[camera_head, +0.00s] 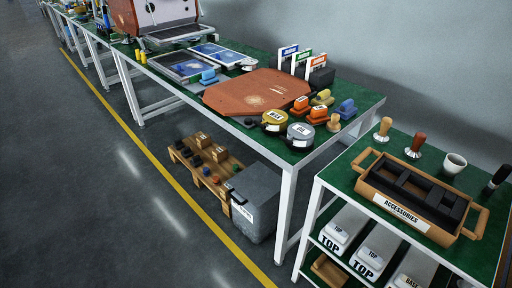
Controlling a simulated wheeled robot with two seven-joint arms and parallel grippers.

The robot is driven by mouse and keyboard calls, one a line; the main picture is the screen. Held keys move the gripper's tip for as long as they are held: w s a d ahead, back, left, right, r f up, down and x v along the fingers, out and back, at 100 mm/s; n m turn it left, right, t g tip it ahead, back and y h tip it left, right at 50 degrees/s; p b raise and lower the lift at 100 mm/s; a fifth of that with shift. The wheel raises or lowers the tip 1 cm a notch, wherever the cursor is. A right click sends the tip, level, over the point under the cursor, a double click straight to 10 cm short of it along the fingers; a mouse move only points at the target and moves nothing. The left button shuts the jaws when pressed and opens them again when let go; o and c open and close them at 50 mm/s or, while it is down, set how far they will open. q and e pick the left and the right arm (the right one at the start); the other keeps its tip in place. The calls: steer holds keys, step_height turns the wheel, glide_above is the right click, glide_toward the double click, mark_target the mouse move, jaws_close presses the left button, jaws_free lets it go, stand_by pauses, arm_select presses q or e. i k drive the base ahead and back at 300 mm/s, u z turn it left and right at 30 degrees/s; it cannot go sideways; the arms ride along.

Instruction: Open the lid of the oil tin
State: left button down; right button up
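Two round tins stand side by side near the front edge of the green-topped table (352,103). The silver tin (300,131) has a white label on top that seems to read "OIL". Its lid appears to be on and flat. The gold tin (274,117) is just to its left and has a label that looks like "WAX". Neither of my grippers shows in the head view.
Orange pieces (318,114), a wooden-handled tool (334,123) and a blue piece (346,108) lie close by the tins. A brown octagonal board (257,93) lies to their left. A lower table carries an accessories box (410,204). A grey bin (257,200) stands on the floor below.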

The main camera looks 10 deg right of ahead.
mark_target(302, 131)
steer(key=z, duration=0.05)
steer(key=i, duration=0.9)
steer(key=z, duration=0.6)
